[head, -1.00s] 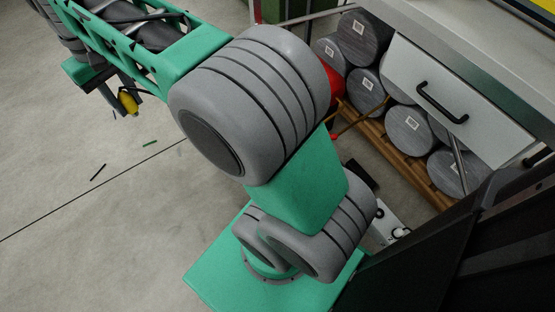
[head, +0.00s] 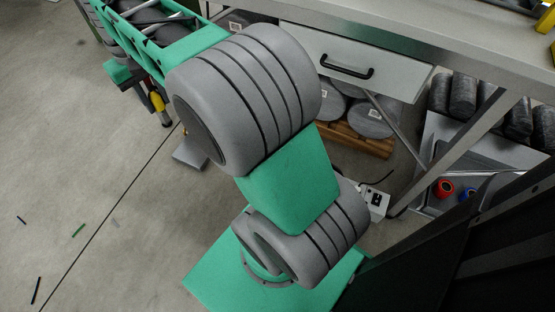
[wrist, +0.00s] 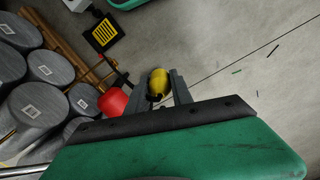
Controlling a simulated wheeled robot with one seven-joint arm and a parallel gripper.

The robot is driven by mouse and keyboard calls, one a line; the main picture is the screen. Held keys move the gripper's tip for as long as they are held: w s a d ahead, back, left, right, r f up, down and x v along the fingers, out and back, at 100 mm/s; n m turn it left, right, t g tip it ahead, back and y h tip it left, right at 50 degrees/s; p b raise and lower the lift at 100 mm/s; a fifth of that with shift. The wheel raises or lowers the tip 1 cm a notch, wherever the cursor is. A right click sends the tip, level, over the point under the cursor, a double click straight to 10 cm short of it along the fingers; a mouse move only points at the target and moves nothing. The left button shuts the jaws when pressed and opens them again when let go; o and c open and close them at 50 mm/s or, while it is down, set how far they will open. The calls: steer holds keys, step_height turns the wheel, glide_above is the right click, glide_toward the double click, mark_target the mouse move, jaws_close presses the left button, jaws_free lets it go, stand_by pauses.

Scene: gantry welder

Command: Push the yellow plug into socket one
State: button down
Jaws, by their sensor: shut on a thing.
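The yellow plug (head: 157,101) hangs at the end of my arm at the upper left of the head view, above the floor. It also shows in the wrist view (wrist: 159,83), between the two grey fingers of my gripper (wrist: 161,84). My gripper is shut on the plug. In the head view my gripper (head: 153,105) is small and partly covered by the plug and arm. A small white box (head: 375,200) with dark openings lies on the floor under the bench, well away from the plug. I cannot tell whether one opening is socket one.
A bench with a drawer (head: 350,57) crosses the back, above grey cylinders (head: 372,118) on a wooden pallet (head: 345,140). A bench leg (head: 440,160) and dark panel stand right. A red rounded thing (wrist: 112,102) is beside my gripper. The left floor is mostly clear.

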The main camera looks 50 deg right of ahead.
steer(key=s+d+f+m, duration=0.2)
steer(key=s+d+f, duration=0.3)
steer(key=d, duration=0.4)
steer(key=s+d+f+m, duration=0.3)
steer(key=d+f, duration=0.4)
steer(key=d, duration=0.2)
steer(key=s+d+f+m+p, duration=0.1)
steer(key=s+d+f+m, duration=0.1)
steer(key=s+d+f, duration=0.65)
steer(key=s+d+f+m+p, duration=0.1)
steer(key=s+f, duration=0.5)
steer(key=s, duration=0.7)
steer(key=shift+s+d+f+n+b, duration=0.5)
steer(key=shift+s+d+f+n, duration=0.7)
steer(key=shift+f+n, duration=2.4)
steer(key=shift+s+d+f+n+b, duration=0.55)
steer(key=shift+s+d+f+n, duration=0.65)
steer(key=shift+f+n, duration=2.3)
steer(key=shift+s+d+f+n+b, duration=0.5)
steer(key=shift+s+d+f+n, duration=0.65)
steer(key=shift+f+n, duration=2.45)
steer(key=shift+s+a+f+m, duration=0.1)
steer(key=shift+a+f+m, duration=0.05)
steer(key=shift+f+m, duration=0.5)
steer(key=shift+s, duration=0.15)
